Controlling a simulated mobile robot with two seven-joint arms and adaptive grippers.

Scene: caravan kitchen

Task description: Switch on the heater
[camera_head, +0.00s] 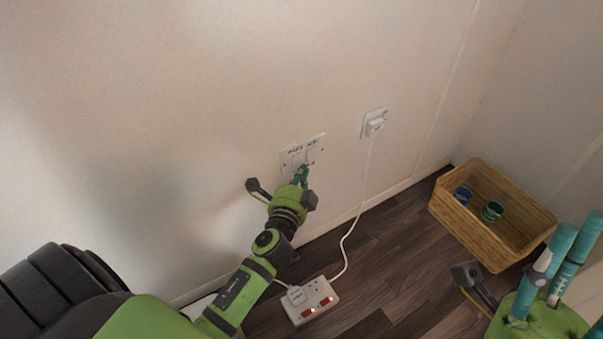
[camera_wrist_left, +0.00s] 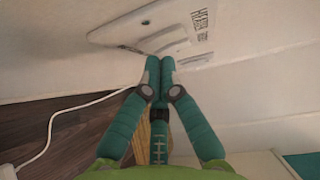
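A white double switch plate (camera_head: 288,160) with two dark printed labels is on the wall, and it also shows at the top of the left wrist view (camera_wrist_left: 120,28). My right gripper (camera_head: 580,228) is at the lower right, fingers spread and empty, away from the wall. No heater is recognisable.
A wall socket (camera_head: 370,122) holds a white plug. Its cable (camera_head: 349,232) runs down to a power strip (camera_head: 311,300) with red lit switches on the dark wooden floor. A wicker basket (camera_head: 468,228) with a blue and a green cup stands in the right corner.

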